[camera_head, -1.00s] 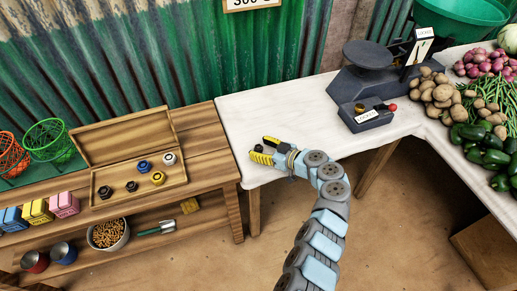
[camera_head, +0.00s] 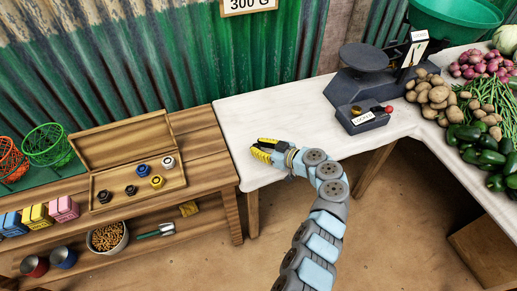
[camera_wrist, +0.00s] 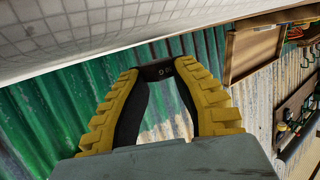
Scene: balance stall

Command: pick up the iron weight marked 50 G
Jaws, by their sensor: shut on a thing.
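My gripper (camera_head: 257,147), with yellow-backed dark fingers, is over the front left of the white table. In the wrist view my gripper (camera_wrist: 160,73) is shut on a small dark block, the iron weight (camera_wrist: 157,72), held between the fingertips. Two small round marks show on it; I cannot read a 50 G marking. In the head view the weight is too small to make out. An open wooden box (camera_head: 180,187) on the bench at left holds several small weights, including a black weight (camera_head: 104,196), a yellow weight (camera_head: 157,182) and a blue weight (camera_head: 143,170).
A dark scale (camera_head: 365,57) stands at the back of the white table (camera_head: 270,112), with a labelled grey tray (camera_head: 362,122) in front of it. Potatoes (camera_head: 437,95) and green peppers (camera_head: 480,150) lie at right. The table's left part is clear around my gripper.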

